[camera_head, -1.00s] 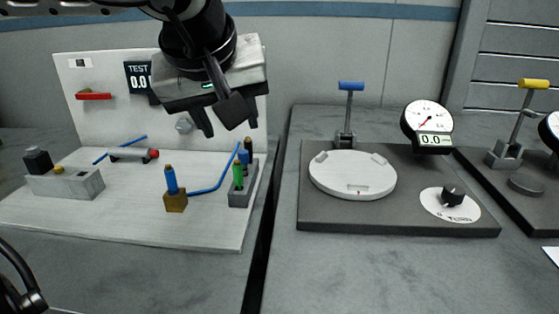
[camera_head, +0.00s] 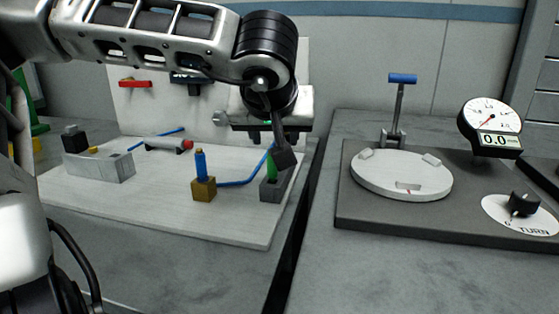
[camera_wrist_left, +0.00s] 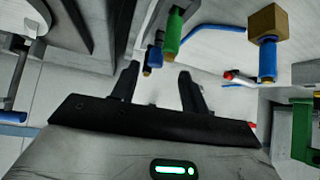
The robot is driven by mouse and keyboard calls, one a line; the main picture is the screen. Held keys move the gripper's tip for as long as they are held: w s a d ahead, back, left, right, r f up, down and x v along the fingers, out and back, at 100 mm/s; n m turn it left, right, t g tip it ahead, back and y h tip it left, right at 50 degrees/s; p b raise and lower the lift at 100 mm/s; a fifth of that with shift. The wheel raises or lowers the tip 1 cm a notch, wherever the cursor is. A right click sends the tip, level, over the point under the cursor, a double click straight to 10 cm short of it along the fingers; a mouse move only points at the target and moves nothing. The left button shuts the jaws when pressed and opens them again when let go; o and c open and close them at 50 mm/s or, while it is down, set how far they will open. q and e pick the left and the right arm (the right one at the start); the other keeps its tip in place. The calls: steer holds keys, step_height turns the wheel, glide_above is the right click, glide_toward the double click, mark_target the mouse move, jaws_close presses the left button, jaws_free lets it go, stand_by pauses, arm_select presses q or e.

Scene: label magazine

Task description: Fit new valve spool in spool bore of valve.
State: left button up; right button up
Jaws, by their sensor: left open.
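A brass block (camera_head: 203,191) with a blue peg (camera_head: 200,163) upright in it stands on the white board. The block also shows in the left wrist view (camera_wrist_left: 268,22). Right of it, a grey holder (camera_head: 272,191) bears a green peg (camera_head: 271,168). A second blue peg (camera_wrist_left: 153,57) beside the green one shows in the left wrist view and is hidden in the head view. I cannot tell which piece is the new spool. My left gripper (camera_wrist_left: 158,72) is open and empty, pointing at the holder's pegs, with the second blue peg between its fingertips in the picture. The right gripper is out of view.
A blue tube (camera_head: 240,183) runs beside the brass block. A grey block (camera_head: 100,170) and a red-tipped cylinder (camera_head: 168,144) lie left on the board. A gap separates this table from the right one, which bears a round white plate (camera_head: 400,188) and a gauge.

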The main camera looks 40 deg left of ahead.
arm_select(q)
steer(key=x, duration=0.5)
steer(key=shift+w+d+r+b, duration=0.1)
steer(key=shift+w+r+b, duration=0.05)
steer(key=shift+w+b, duration=0.2)
jaws_close()
